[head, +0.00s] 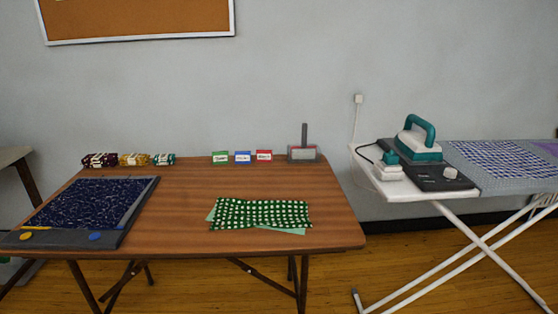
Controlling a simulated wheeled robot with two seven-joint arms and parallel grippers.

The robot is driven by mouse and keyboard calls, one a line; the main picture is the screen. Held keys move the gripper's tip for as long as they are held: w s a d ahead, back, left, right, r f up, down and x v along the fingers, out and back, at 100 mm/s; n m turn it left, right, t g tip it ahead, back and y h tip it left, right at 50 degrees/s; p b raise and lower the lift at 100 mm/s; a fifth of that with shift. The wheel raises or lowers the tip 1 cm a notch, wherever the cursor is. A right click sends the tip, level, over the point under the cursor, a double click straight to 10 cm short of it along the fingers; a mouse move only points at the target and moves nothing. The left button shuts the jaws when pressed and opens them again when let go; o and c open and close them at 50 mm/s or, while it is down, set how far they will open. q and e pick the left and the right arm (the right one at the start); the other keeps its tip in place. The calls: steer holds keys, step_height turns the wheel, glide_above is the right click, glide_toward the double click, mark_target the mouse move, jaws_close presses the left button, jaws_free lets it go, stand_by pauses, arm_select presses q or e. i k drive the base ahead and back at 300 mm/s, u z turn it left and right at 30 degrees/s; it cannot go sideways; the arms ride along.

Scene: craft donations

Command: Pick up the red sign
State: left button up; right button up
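A small red sign (264,156) with a white label stands near the back edge of the brown wooden table (185,200). A blue sign (242,157) and a green sign (220,157) stand in a row to its left. A grey holder with an upright post (303,150) is just to its right, a small gap apart. The writing on the signs is too small to read. Neither of my grippers is in the head view.
Green dotted fabric (262,214) lies at the table's front right, and a dark blue patterned mat (90,204) at the left. Several fabric bundles (134,160) sit at the back left. An ironing board (515,181) with a teal iron (418,140) stands to the right. The table's middle is clear.

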mark_target(262, 155)
steer(key=z, duration=1.15)
steer(key=i, duration=1.1)
steer(key=u, duration=0.95)
